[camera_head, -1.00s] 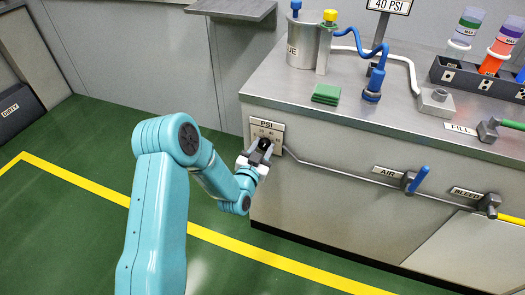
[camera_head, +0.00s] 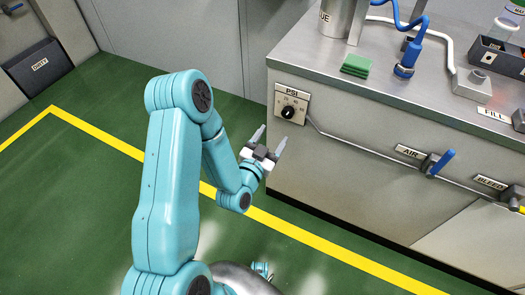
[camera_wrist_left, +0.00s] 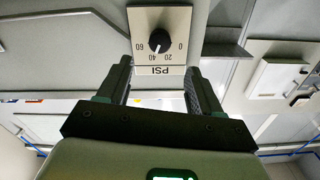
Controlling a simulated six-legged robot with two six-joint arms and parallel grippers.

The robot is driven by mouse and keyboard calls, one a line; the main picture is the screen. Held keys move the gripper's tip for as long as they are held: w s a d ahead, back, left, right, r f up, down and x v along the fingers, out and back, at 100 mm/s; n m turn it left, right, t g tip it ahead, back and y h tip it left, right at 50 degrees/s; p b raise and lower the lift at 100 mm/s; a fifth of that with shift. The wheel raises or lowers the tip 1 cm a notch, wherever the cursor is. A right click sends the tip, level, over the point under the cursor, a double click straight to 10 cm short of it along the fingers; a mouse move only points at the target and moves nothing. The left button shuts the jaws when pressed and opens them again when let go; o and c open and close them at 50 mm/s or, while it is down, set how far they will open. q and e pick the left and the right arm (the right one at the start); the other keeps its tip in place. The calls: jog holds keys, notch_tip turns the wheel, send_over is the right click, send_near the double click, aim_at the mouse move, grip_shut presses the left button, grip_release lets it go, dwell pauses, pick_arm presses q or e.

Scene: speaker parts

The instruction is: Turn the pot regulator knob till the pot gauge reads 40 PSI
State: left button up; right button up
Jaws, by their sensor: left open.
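The regulator knob (camera_head: 288,112) is a black round knob on a white PSI plate (camera_head: 281,97) on the bench's front. In the left wrist view the knob (camera_wrist_left: 159,41) appears upside down, with numbers 0, 20, 40 and 60 around it. Its small light mark seems to point near 40. My left gripper (camera_head: 270,140) is open and empty, in front of and below the plate, apart from the knob. The metal pot (camera_head: 338,18) is cut off at the top edge. No separate pot gauge or its reading can be seen.
A pipe runs right from the plate to the blue AIR valve handle (camera_head: 441,161) and the BLEED valve (camera_head: 511,196). Open green floor with a yellow line lies left of the bench.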

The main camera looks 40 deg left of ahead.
pick_arm(q)
jog(key=p+v, duration=0.3)
jog(key=v, duration=0.3)
jog(key=shift+p, duration=0.4)
jog(key=shift+d, duration=0.1)
